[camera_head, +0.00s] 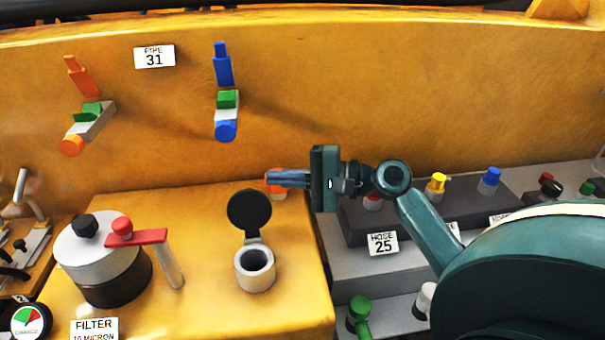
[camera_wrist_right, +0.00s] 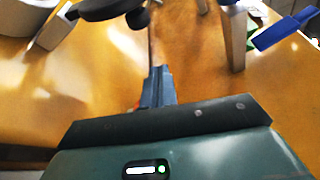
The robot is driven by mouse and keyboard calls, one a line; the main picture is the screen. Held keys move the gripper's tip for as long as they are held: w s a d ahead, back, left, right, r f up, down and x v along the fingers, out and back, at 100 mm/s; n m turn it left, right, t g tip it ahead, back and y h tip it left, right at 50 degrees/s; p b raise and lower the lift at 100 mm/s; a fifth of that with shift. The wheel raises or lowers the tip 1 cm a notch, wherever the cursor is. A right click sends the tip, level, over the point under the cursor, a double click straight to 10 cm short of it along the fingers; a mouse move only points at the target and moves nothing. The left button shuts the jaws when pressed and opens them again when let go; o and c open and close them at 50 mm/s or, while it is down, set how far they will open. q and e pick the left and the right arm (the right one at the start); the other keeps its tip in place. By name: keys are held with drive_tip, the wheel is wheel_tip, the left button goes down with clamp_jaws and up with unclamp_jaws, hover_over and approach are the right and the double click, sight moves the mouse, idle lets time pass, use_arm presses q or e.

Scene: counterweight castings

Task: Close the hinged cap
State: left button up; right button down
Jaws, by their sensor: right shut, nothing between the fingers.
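The hinged cap (camera_head: 249,210) is a black disc that stands open, upright on its hinge behind the short grey filler neck (camera_head: 255,272). The neck's round mouth is uncovered. My right gripper (camera_head: 270,179) comes in from the right, its fingers pointing left, above and to the right of the cap and apart from it in the picture. Its fingers are together and empty; they also show shut in the right wrist view (camera_wrist_right: 157,85). A dark rounded shape at the top of that view may be the cap; I cannot tell. My left gripper is not in view.
A filter pot (camera_head: 100,255) with a red-handled lever (camera_head: 137,237) stands left of the neck. Coloured hose fittings line the grey steps at right. The yellow deck (camera_head: 205,305) around the neck is clear.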

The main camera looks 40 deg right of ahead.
sight(250, 207)
drive_tip(key=x, duration=0.3)
drive_tip(key=shift+w+a+r, duration=0.1)
drive_tip(key=shift+a, duration=0.1)
use_arm(q)
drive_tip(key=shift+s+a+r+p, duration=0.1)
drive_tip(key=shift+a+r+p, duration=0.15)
drive_tip(key=shift+p, duration=0.6)
use_arm(e)
drive_tip(key=s, duration=0.1)
drive_tip(key=s+a, duration=0.1)
drive_tip(key=s+r, duration=0.1)
drive_tip(key=shift+s+a, duration=0.2)
drive_tip(key=shift+a, duration=0.1)
